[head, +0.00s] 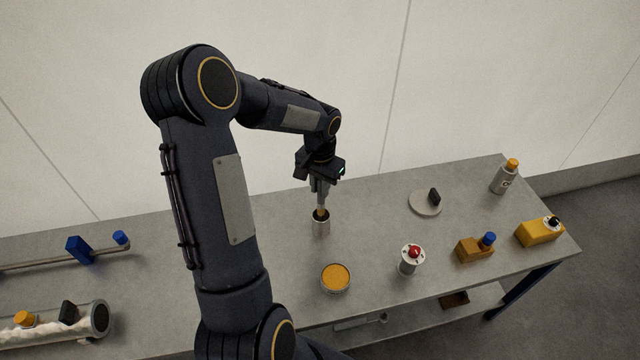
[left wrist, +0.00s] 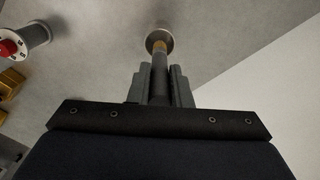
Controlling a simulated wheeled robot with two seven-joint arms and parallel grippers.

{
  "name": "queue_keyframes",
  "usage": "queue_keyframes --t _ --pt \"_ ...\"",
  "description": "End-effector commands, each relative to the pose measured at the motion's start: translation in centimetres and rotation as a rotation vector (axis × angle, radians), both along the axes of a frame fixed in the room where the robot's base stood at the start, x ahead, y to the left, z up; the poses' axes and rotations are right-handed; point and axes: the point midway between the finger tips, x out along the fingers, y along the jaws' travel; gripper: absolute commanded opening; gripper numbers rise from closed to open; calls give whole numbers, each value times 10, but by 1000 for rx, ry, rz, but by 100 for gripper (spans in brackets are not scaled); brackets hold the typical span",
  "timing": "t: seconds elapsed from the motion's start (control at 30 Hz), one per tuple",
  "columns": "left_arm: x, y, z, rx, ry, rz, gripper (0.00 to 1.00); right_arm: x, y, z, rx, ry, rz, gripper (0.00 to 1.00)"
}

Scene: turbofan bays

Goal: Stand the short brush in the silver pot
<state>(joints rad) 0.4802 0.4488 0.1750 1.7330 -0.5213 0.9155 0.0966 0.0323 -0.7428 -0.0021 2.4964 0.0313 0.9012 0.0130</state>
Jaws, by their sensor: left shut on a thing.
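The silver pot (head: 321,228) stands upright on the grey bench, near its back edge. My left gripper (head: 319,194) is above the pot, pointing down, and is shut on the short brush (head: 321,212). The brush's orange-brown lower end is at the pot's mouth; how deep it reaches is hidden. In the left wrist view the brush (left wrist: 160,68) runs from between the fingers (left wrist: 160,82) towards the pot (left wrist: 160,35), its tip over or within the rim. My right gripper does not show.
On the grey bench (head: 375,230), an orange-topped round tin (head: 336,278) and a red-knobbed cylinder (head: 410,260) stand in front. A round plate with a black block (head: 425,203), yellow blocks (head: 475,248) and an orange-capped bottle (head: 505,177) are right. A clear tube (head: 60,325) lies left.

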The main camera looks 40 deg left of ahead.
Motion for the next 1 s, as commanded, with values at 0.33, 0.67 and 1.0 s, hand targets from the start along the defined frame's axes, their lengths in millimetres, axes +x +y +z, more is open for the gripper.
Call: queue_keyframes --t 0.33,0.67,1.0 --pt "0 -1 -31 0 1 -2 0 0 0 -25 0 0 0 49" --pt "0 0 -48 0 0 -1 0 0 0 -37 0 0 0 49" --pt "0 0 -48 0 0 -1 24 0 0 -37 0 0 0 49"
